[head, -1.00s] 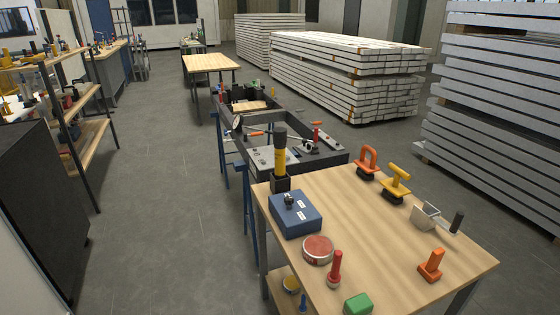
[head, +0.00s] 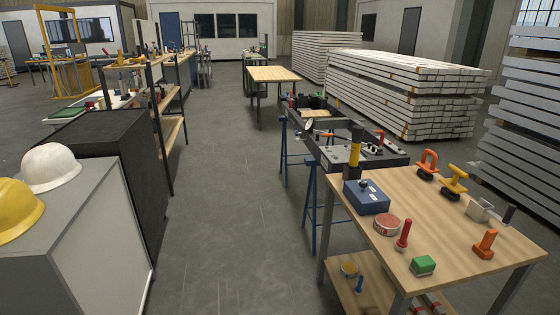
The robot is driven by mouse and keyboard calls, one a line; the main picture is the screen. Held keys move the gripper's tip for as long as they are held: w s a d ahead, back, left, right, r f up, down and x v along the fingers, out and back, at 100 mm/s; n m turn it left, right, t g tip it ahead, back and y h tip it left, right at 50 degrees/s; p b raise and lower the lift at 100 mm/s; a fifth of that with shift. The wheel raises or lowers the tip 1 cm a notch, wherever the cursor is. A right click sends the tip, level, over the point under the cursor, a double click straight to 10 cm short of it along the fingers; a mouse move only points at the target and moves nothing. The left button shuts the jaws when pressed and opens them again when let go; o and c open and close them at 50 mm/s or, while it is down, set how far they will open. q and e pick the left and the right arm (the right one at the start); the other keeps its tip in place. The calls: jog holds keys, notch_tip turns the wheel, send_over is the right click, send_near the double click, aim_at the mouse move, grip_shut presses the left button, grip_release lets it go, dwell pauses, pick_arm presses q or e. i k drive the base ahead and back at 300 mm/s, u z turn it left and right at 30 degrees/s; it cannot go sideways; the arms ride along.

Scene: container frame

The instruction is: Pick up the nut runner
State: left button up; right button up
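An upright yellow tool with a black top (head: 355,155) stands at the back left corner of the near wooden table (head: 425,203). It looks like the nut runner, but I cannot be sure at this size. Neither of my grippers is in view.
The near table also holds a red round tin (head: 387,224), a red-handled tool (head: 403,236), a green block (head: 423,266) and orange and yellow handled tools. A grey cabinet with helmets (head: 51,168) stands at left. The floor (head: 235,220) between is clear.

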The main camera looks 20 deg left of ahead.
aim_at(358, 131)
jog(key=u, duration=1.35)
jog(key=i, duration=1.6)
jog(key=z, duration=0.2)
jog(key=i, duration=0.9)
jog(key=z, duration=1.45)
jog(key=i, duration=0.7)
jog(key=z, duration=0.55)
